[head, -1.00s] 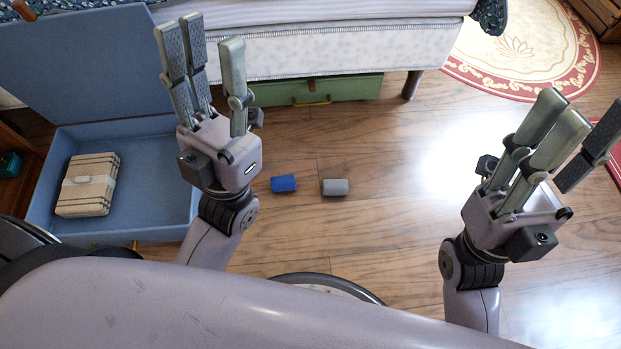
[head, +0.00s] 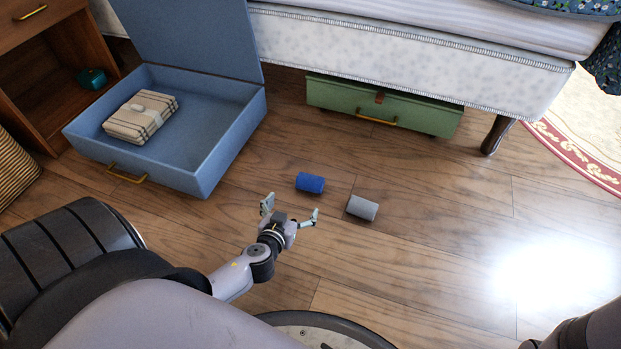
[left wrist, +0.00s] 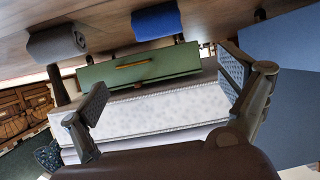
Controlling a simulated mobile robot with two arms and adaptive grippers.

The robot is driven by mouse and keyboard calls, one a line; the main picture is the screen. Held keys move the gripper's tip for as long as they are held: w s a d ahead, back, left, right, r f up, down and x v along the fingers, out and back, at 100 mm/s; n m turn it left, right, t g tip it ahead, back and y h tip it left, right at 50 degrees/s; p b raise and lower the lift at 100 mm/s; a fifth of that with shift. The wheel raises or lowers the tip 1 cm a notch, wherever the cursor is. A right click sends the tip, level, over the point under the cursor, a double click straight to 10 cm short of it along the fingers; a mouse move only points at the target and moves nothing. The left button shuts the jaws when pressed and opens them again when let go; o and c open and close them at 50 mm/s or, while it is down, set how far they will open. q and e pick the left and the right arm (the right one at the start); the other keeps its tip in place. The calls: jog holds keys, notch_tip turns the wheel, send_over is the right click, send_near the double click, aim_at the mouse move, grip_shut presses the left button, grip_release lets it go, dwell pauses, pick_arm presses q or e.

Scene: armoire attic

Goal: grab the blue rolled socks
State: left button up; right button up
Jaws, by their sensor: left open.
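The blue rolled socks (head: 310,182) lie on the wooden floor, left of a grey roll (head: 362,208). In the head view my left gripper (head: 290,210) is low over the floor on the near side of the blue socks. Its fingers are spread wide, with nothing between them. In the left wrist view, which is turned over, the blue socks (left wrist: 157,22) show at the top, beyond the open fingers (left wrist: 165,72) and apart from them. My right gripper is out of view; only a dark part of that arm shows at the bottom right.
An open blue suitcase (head: 228,147) with a striped folded bundle (head: 141,117) stands to the left. A green case (head: 383,105) sits under the bed (head: 420,55), whose dark leg (head: 494,135) stands on the floor. The floor to the right is clear.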

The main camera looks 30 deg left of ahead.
aim_at(309, 181)
pick_arm(q)
jog(key=b+x, duration=0.5)
jog(key=x, duration=0.6)
jog(key=shift+w+a+f, duration=0.1)
jog(key=shift+w+a, duration=0.1)
jog(key=shift+w, duration=0.15)
jog(key=b+x, duration=0.4)
jog(key=shift+w, duration=0.2)
jog(key=shift+w+a+f+b, duration=0.1)
jog(key=shift+w+a+b, duration=0.05)
jog(key=shift+w+b, duration=0.3)
jog(key=c, duration=1.2)
